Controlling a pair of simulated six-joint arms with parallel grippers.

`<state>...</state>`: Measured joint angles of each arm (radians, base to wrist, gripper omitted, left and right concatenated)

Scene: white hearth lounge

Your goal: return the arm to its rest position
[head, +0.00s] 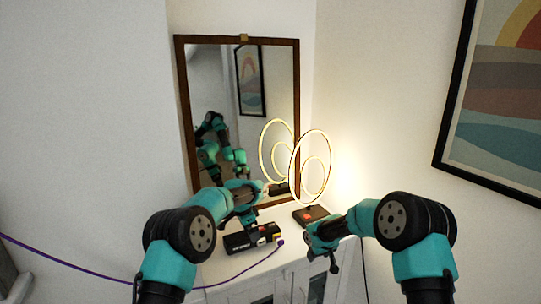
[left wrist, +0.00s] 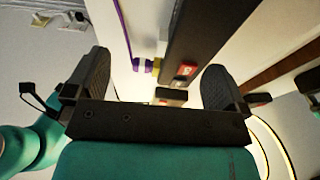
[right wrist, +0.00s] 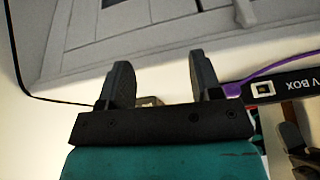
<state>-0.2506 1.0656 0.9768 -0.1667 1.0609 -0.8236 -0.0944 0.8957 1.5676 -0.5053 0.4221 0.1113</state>
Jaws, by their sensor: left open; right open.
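My left gripper (head: 252,218) is open and empty in the head view, just above the black box (head: 240,241) on the white cabinet top. Its two spread fingers also show in the left wrist view (left wrist: 155,75), with nothing held between them. My right gripper (head: 318,262) is open near the front edge of the cabinet, below the lamp. The right wrist view shows its fingers (right wrist: 160,75) apart and empty, with the cabinet front beyond. Both arms are bent and reach inward from the two sides.
A framed mirror (head: 178,80) rises behind. A picture (head: 500,125) hangs at right.

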